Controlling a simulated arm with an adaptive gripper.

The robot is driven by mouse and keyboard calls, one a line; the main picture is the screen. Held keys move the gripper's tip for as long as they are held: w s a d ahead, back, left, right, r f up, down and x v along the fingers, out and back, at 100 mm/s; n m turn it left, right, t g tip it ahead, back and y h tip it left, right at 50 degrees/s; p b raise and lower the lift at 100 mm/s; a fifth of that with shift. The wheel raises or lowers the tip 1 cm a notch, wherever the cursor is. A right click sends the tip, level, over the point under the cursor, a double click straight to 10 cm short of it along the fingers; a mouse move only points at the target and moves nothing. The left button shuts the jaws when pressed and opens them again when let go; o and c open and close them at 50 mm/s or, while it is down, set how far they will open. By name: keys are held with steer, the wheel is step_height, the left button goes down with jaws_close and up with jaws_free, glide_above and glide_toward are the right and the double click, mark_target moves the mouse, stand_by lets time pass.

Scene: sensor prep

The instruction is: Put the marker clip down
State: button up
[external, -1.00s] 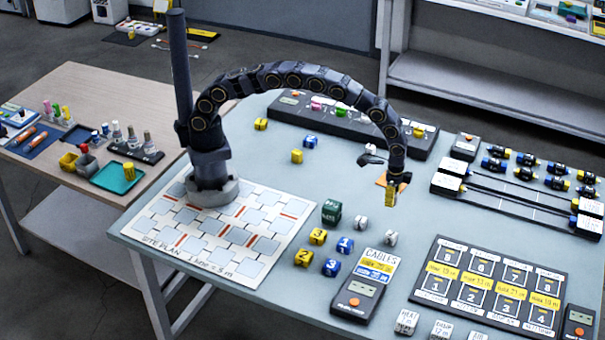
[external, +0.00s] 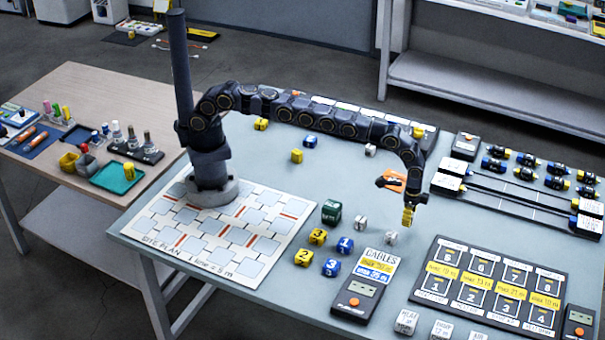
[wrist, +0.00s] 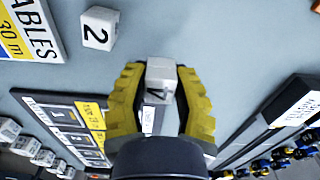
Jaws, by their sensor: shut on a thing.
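My gripper (external: 407,218) is near the middle-right of the table, between the loose cubes and the long dark rails. In the wrist view its yellow fingers (wrist: 160,88) are shut on a small pale grey block-like marker clip (wrist: 160,72) with a 4 on it. The fingers cover both sides of the clip. In the external view I cannot make out the clip apart from the yellow fingers. The fingertips are over bare table, but I cannot tell the exact gap below.
A white cube marked 2 (wrist: 98,28) lies apart from my gripper; several blue, yellow and green cubes (external: 331,212) lie left. A dark numbered board (external: 420,288) is in front, a cables meter (external: 355,300) front-left, long rails (external: 500,208) right. Bare table surrounds the gripper.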

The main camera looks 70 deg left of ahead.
mark_target(407, 232)
steer(key=shift+f, duration=1.7)
steer(key=shift+w+f, duration=0.1)
steer(key=o, duration=0.8)
